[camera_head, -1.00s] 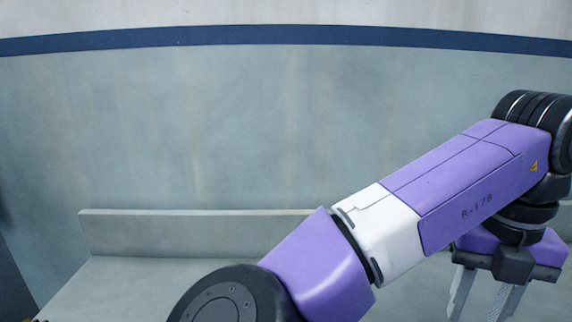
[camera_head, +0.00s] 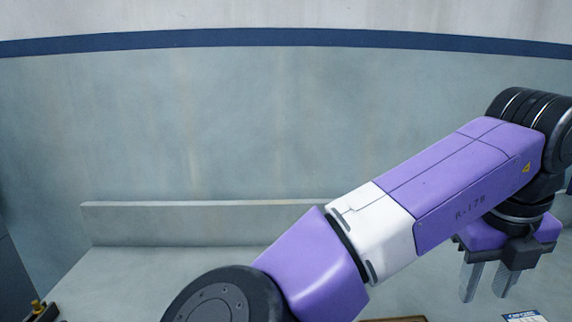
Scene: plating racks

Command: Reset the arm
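My arm is purple, white and black and reaches from the bottom middle to the right side of the head view. My gripper (camera_head: 486,281) hangs below the wrist at the right, with its fingers pointing down. Two pale grey fingers show with a gap between them, and I see nothing held in the gap. The gripper is above a grey bench (camera_head: 225,267). Part of the gripper's mount is hidden behind the arm link.
The bench has a low back ledge (camera_head: 180,224) against a grey wall (camera_head: 200,125) with a blue stripe. A small brass-coloured item (camera_head: 38,306) shows at the bottom left. A printed card (camera_head: 523,316) and a brown edge (camera_head: 398,319) show at the bottom. The bench's left part is clear.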

